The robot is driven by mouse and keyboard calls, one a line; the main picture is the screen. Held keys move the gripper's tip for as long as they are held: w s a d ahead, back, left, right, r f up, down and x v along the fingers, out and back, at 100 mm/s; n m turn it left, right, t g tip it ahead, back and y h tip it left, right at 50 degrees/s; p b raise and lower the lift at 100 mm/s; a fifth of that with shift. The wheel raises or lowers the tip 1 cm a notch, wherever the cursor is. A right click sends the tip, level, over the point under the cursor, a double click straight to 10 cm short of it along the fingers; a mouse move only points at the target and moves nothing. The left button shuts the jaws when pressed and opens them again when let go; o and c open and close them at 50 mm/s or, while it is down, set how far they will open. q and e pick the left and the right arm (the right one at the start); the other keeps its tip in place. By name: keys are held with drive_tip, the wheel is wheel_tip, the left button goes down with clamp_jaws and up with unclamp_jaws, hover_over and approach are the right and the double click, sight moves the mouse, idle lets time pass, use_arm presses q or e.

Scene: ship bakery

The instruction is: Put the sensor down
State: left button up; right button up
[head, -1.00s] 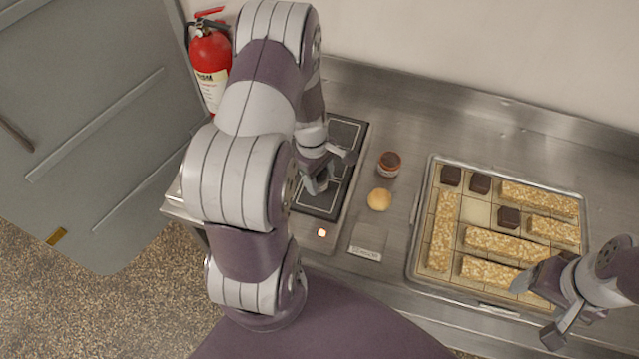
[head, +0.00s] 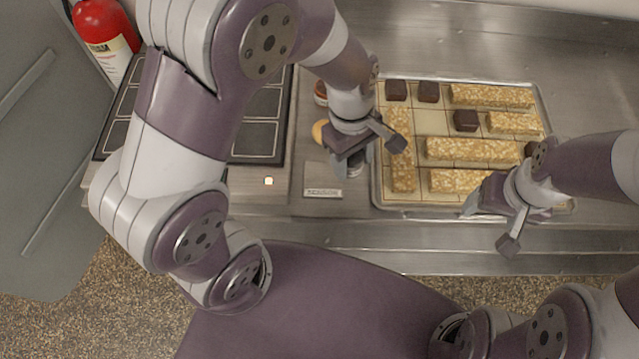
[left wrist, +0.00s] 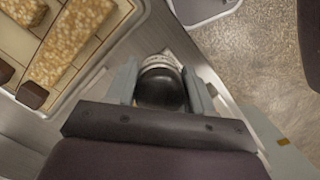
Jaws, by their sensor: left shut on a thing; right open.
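The sensor, dark with a rounded top and a pale ring, sits between my left gripper's fingers in the left wrist view (left wrist: 160,88). In the head view my left gripper (head: 354,163) is shut on it, just right of a flat labelled pad (head: 322,178) and beside the tray's left edge. The gripper mostly hides the sensor there. I cannot tell whether it touches the counter. My right gripper (head: 492,222) is open over the front right part of the tray.
The metal tray (head: 378,190) holds oat bars and dark cubes. A round yellow item (head: 318,132) and a small jar (head: 320,93) stand behind the pad, partly hidden. A black hob (head: 262,140) is at left. A fire extinguisher (head: 103,30) is at the back left.

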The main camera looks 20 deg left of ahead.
use_arm(q)
drive_tip(key=d+f+m+b, duration=0.1)
drive_tip(key=d+m+b, duration=0.1)
drive_tip(key=d, duration=0.3)
drive_tip(key=m, duration=0.1)
hover_over(325, 180)
drive_tip(key=f, duration=0.4)
drive_tip(key=shift+w+a+f, duration=0.15)
drive_tip(key=shift+w+f, duration=0.15)
drive_tip(key=shift+f, duration=0.1)
wheel_tip(325, 180, down, 4)
drive_tip(key=shift+s+r, duration=0.1)
drive_tip(key=shift+a+f, duration=0.1)
drive_tip(key=shift+f, duration=0.1)
use_arm(e)
wheel_tip(325, 180, down, 4)
drive_tip(key=shift+f, duration=0.1)
use_arm(q)
drive_tip(key=shift+f, duration=0.1)
use_arm(e)
drive_tip(key=shift+s, duration=0.1)
use_arm(q)
drive_tip(key=o, duration=1.3)
